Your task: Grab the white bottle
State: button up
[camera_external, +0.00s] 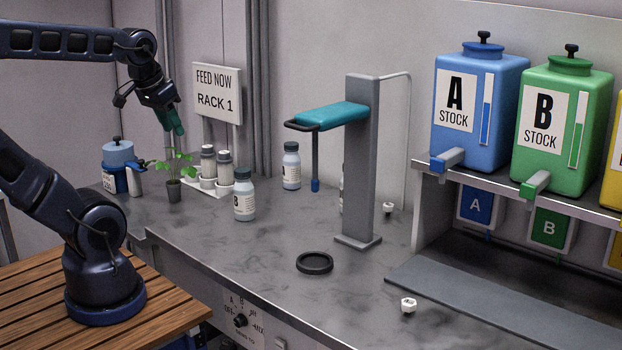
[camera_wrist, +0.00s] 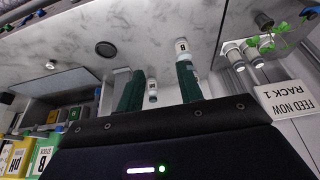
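Several pale bottles stand on the counter, and I cannot tell which one the task means. One bottle with a grey cap and a "B" label (camera_external: 244,197) stands upright in front; it also shows in the wrist view (camera_wrist: 182,48). A similar bottle (camera_external: 291,168) stands behind it and appears between my fingers in the wrist view (camera_wrist: 152,92). Two more bottles stand in a small white rack (camera_external: 212,190). A white bottle-like thing (camera_external: 134,180) stands beside a blue container. My gripper (camera_external: 175,130) is open and empty, with green fingers above the counter's left end, apart from every bottle.
A potted plant (camera_external: 173,190) stands by the rack, below my gripper. A "RACK 1" sign (camera_external: 217,93) stands behind. A grey post (camera_external: 361,160) with a teal arm (camera_external: 333,116) rises mid-counter. A black ring (camera_external: 314,263) lies in front. Stock tanks (camera_external: 478,110) stand right.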

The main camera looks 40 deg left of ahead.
dwell(0.4)
jog(key=o, duration=0.7)
